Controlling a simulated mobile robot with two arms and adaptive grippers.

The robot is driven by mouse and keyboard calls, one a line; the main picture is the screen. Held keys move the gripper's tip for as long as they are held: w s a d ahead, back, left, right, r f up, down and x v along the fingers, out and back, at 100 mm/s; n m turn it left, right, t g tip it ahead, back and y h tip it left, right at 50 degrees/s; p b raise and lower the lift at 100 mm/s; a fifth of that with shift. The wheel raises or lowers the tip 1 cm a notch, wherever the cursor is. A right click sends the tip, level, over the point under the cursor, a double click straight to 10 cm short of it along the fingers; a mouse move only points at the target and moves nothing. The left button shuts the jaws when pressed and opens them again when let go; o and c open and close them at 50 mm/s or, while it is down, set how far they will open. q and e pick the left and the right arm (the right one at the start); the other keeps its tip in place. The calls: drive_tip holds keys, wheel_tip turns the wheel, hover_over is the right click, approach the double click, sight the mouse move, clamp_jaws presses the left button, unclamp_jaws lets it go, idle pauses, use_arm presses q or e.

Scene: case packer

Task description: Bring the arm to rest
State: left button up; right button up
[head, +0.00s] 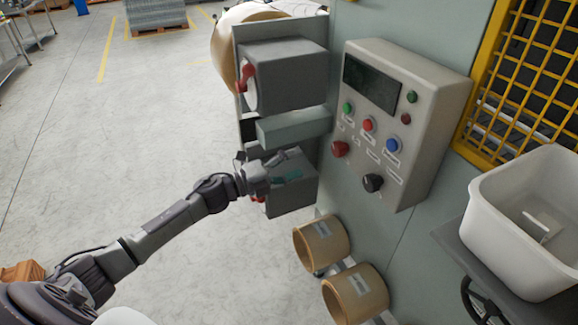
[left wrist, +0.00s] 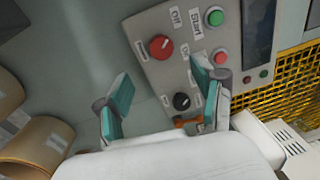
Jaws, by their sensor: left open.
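My left arm reaches in from the lower left of the head view. Its gripper (head: 284,168) is in front of the lower grey box (head: 291,198) on the machine's side, left of the control panel (head: 400,155). In the left wrist view the two teal-padded fingers of the left gripper (left wrist: 162,88) stand wide apart with nothing held between them. The control panel (left wrist: 180,75) shows beyond them, with a red knob (left wrist: 161,47) and a black knob (left wrist: 181,101). Whether the gripper touches the lower box is unclear. My right gripper is not in view.
An upper grey box with a red handle (head: 246,76) sits above the gripper. Cardboard-coloured rolls (head: 322,243) stick out below the panel. A white bin (head: 510,255) and yellow mesh guard (head: 530,70) are at right. Open floor (head: 120,140) lies to the left.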

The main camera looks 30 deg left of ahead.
use_arm(q)
drive_tip(key=shift+s+a, duration=0.45)
drive_tip(key=shift+s, duration=0.1)
drive_tip(key=s+a+f+n+y+b, duration=0.1)
drive_tip(key=a+f+n+y, duration=0.3)
drive_tip(key=f, duration=0.6)
drive_tip(key=a+f+n+y+b, duration=0.1)
drive_tip(key=f+n+y, duration=0.3)
drive_tip(key=f, duration=0.6)
drive_tip(key=s+a+f+n+g+y+b, duration=0.15)
drive_tip(key=s+f+n, duration=0.35)
drive_tip(key=f, duration=0.6)
drive_tip(key=s+f+n+g+y, duration=0.2)
drive_tip(key=s+f+n, duration=0.3)
drive_tip(key=f, duration=0.7)
drive_tip(key=s+d+f+n+g+b, duration=0.1)
drive_tip(key=s+d+f+n+g, duration=0.15)
drive_tip(key=s+f, duration=0.65)
drive_tip(key=s+d+f+n+g+b, duration=0.1)
drive_tip(key=s+d+f+g, duration=0.15)
drive_tip(key=s+f, duration=0.7)
drive_tip(key=s+d+f+n+g, duration=0.1)
drive_tip(key=s+d+f+g, duration=0.1)
drive_tip(key=s, duration=0.8)
drive_tip(key=s+d+f+n+g+b, duration=0.1)
drive_tip(key=s+d+f+g, duration=0.1)
drive_tip(key=s, duration=0.9)
drive_tip(key=shift+s+d+f+n+g, duration=0.15)
drive_tip(key=shift+d+f+n+g, duration=0.2)
drive_tip(key=shift+d+g, duration=0.55)
